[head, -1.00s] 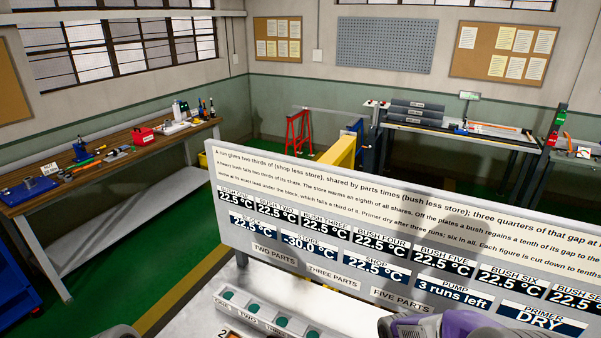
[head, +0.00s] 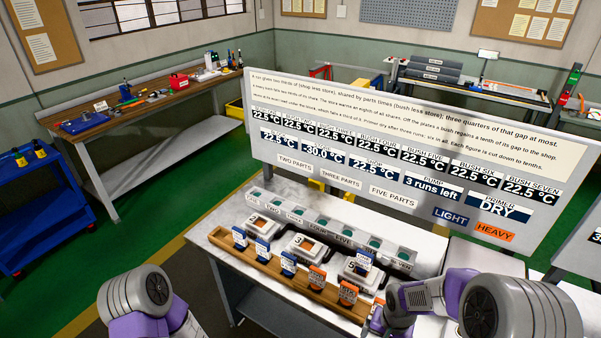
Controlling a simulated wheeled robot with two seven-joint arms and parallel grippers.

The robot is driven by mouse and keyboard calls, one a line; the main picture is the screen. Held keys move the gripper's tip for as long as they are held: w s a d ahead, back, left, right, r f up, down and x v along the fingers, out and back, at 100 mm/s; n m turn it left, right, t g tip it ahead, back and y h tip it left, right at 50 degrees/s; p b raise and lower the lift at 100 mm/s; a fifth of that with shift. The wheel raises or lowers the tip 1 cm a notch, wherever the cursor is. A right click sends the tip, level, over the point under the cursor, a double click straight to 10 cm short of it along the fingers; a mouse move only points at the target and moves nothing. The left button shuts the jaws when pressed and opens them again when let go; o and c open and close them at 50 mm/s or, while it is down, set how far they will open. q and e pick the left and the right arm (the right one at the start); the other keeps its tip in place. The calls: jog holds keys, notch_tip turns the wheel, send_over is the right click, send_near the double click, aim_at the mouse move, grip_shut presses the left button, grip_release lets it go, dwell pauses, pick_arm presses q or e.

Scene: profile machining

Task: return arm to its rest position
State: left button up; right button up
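My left arm (head: 147,297) shows only as a grey and purple link at the bottom left of the head view; its gripper is out of the picture. My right arm (head: 425,294) comes in from the bottom right and reaches left, in front of the right end of the workbench. Its far end drops to the bottom edge of the picture and I see no gripper fingers there. I cannot see whether either gripper holds anything.
A wooden rack (head: 262,269) with blue and orange tags runs along the bench (head: 218,240) front. Behind it are several scale-like blocks and a row of green-topped bushes in a grey holder (head: 415,262). A large sign board (head: 560,150) stands behind. Green floor is open at left.

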pick_arm(q)
notch_tip(320, 180, down, 14)
jog(key=w+b, duration=0.1)
jog(key=b, duration=1.1)
jog(key=shift+w+b, duration=0.3)
pick_arm(e)
jog(key=s+a+f+n+y, duration=0.1)
jog(key=s+a+f, duration=0.2)
jog(key=f, duration=0.7)
jog(key=s+a+f+n+y, duration=0.1)
jog(key=a+f, duration=0.3)
jog(key=f, duration=0.6)
jog(key=s+a+f+y, duration=0.1)
jog(key=s+a+f, duration=0.3)
jog(key=f, duration=0.6)
jog(key=shift+s+a+n+y, duration=0.15)
jog(key=shift+s+n+y, duration=0.15)
jog(key=shift+s+n, duration=0.1)
